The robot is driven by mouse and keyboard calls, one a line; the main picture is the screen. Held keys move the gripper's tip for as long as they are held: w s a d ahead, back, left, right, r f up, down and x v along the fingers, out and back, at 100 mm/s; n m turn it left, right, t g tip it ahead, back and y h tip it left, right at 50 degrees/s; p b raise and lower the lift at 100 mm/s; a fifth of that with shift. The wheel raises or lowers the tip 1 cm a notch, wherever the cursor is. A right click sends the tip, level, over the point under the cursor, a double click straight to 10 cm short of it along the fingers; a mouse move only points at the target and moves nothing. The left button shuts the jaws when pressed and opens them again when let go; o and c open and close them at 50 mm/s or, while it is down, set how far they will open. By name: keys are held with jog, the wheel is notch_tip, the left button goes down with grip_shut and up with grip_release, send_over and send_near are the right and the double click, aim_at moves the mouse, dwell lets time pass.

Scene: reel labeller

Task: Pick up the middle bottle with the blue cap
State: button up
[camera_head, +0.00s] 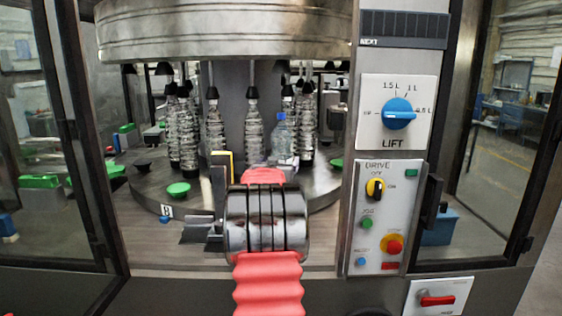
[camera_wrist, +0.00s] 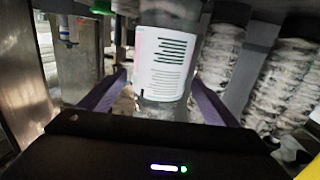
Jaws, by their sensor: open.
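The clear bottle with the blue cap (camera_head: 282,139) stands upright among other bottles under the machine's round head, just beyond my arm. In the wrist view, a clear bottle with a white printed label (camera_wrist: 164,65) stands between the two purple fingers of my gripper (camera_wrist: 160,84). Its top is cut off by the frame, so its cap does not show there. The fingers are open, one on each side of the bottle; I cannot tell whether either touches it. In the head view my own arm hides the gripper and the lower part of the bottle.
Several ribbed clear bottles (camera_head: 187,133) with dark caps stand around it. More ribbed bottles show at right in the wrist view (camera_wrist: 285,88). A green cup (camera_head: 178,190) lies on the round table. A control panel (camera_head: 387,215) and door frames flank the opening.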

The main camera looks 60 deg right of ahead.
aim_at(279, 134)
jog(key=c, duration=1.9)
jog(key=shift+r, duration=0.2)
jog(key=shift+c, duration=0.7)
jog(key=shift+r, duration=5)
